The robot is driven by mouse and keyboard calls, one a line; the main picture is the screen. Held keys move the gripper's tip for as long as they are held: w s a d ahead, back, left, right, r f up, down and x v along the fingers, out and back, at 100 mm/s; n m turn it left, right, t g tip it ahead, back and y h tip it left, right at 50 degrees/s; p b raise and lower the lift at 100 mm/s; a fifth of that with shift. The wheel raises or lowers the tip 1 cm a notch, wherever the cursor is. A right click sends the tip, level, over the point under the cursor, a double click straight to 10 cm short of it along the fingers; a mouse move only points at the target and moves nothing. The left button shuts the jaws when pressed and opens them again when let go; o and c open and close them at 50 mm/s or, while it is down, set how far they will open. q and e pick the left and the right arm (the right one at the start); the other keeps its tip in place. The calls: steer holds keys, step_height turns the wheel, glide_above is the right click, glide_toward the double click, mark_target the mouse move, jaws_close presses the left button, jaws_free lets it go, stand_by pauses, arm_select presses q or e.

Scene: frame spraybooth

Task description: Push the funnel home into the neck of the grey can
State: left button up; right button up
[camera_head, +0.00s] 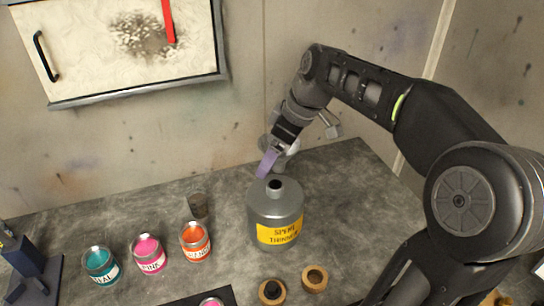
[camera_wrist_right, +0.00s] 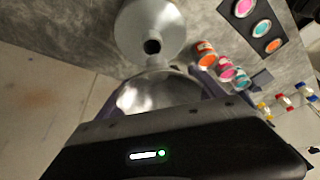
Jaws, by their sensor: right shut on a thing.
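The grey can (camera_head: 274,222) with a yellow label stands upright on the bench. Its dark open neck (camera_head: 275,185) faces up and is empty; the can also shows in the right wrist view (camera_wrist_right: 150,22). My right gripper (camera_head: 270,160), with purple fingers, is shut on the shiny metal funnel (camera_wrist_right: 158,94). In the head view the funnel (camera_head: 292,147) is partly hidden by the gripper. It is held above and behind the neck, apart from it. The funnel's spout cannot be made out clearly. My left gripper is in neither view.
Teal (camera_head: 101,266), pink (camera_head: 148,254) and orange (camera_head: 195,242) paint cans stand left of the grey can. A small dark cup (camera_head: 198,206) is behind them. A dark blue stand (camera_head: 32,270) is at far left. The wall is close behind.

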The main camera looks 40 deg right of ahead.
steer(key=shift+w+m, duration=0.4)
steer(key=shift+w, duration=0.15)
steer(key=shift+w+d+m, duration=0.1)
steer(key=shift+w+m, duration=0.05)
steer(key=shift+m, duration=0.15)
steer(key=shift+t, duration=0.3)
steer(key=b, duration=0.4)
glide_above(269, 182)
steer(key=shift+s+d+f, duration=0.1)
steer(key=shift+s+f, duration=0.05)
steer(key=shift+f, duration=1.05)
steer(key=shift+s+d+f, duration=0.1)
steer(key=shift+s+f, duration=0.05)
steer(key=shift+f, duration=1.05)
steer(key=shift+b, duration=0.35)
steer(key=shift+f+b, duration=1.55)
steer(key=shift+f, duration=0.25)
steer(key=o, duration=1.4)
steer(key=shift+c, duration=0.2)
